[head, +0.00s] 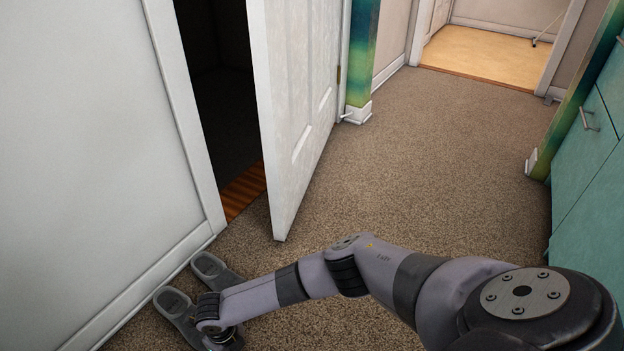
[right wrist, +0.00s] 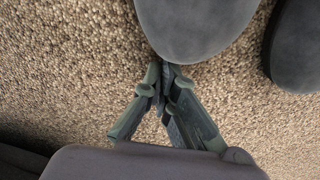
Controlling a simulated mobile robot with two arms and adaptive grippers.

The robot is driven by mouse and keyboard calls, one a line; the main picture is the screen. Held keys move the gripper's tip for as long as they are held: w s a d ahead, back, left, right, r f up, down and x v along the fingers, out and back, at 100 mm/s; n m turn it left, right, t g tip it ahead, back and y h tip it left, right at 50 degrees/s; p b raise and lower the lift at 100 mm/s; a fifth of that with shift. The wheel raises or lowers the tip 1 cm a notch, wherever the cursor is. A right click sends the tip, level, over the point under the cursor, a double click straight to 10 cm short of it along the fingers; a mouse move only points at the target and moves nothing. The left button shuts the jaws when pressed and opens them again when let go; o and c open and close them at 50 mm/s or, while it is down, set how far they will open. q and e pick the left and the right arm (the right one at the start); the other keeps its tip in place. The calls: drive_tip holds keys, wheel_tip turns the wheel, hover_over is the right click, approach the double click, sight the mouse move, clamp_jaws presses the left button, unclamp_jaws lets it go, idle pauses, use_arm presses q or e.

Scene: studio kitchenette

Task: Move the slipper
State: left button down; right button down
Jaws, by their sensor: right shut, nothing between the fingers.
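Two grey slippers lie side by side on the carpet next to the left wall: a nearer slipper (head: 174,303) and a farther slipper (head: 208,267). My right arm reaches down to them from the right and hides part of both. In the right wrist view my right gripper (right wrist: 167,76) is shut and empty, with its fingertips at the rounded end of one slipper (right wrist: 196,25). Whether they touch it is unclear. The other slipper (right wrist: 297,48) shows at the right edge of that view. My left gripper is not in view.
A white door (head: 295,100) stands ajar beyond the slippers, beside a dark doorway. Brown carpet (head: 440,150) is clear in the middle. Teal cabinets (head: 590,150) stand at the right. A wall with a baseboard (head: 150,285) runs close along the slippers' left.

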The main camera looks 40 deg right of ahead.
wheel_tip(320, 180, up, 12)
idle(0.6)
